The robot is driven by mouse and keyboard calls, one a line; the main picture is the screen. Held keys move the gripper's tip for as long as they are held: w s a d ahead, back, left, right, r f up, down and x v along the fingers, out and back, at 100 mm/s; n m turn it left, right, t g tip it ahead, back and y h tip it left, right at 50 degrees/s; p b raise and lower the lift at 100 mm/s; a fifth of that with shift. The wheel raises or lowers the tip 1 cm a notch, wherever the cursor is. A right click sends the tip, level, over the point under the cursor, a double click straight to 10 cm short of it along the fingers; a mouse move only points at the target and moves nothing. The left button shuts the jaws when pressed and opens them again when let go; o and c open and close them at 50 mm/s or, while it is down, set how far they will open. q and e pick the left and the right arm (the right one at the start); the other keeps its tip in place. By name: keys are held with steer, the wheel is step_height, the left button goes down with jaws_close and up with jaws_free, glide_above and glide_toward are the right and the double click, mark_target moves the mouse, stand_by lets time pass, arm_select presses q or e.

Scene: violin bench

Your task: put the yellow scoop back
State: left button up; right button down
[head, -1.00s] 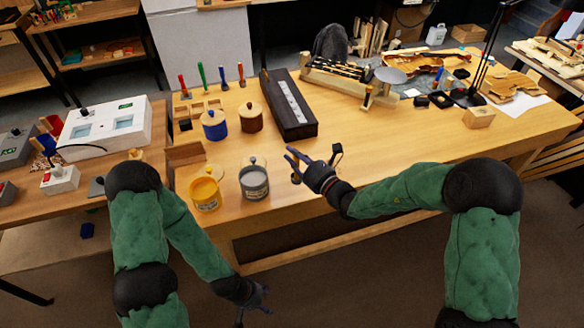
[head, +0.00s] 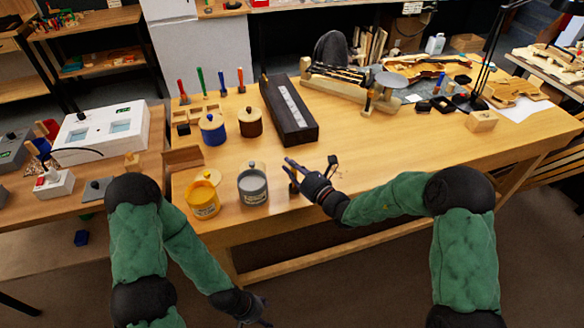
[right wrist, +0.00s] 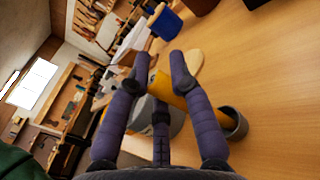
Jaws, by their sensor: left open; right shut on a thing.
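The yellow scoop shows in the right wrist view as a yellow handle (right wrist: 166,90) with a grey round cup (right wrist: 236,123) at its end. My right gripper (right wrist: 158,72) is shut on the handle, and the cup points away to the right over the wood. In the head view my right gripper (head: 291,167) is just right of the grey pot, above the bench's front part; the scoop is mostly hidden there. The scoop rack (head: 184,116) stands at the back left of the bench. My left gripper (head: 262,318) is open and low at the bottom edge, partly cut off.
A yellow pot (head: 203,203) and a grey pot (head: 253,190) stand near the front edge. A blue pot (head: 213,132), a brown pot (head: 250,125) and a long dark box (head: 290,112) are behind. The bench (head: 400,150) is clear to the right of my right gripper.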

steer(key=shift+f, duration=0.15)
steer(key=c, duration=1.1)
jaws_free()
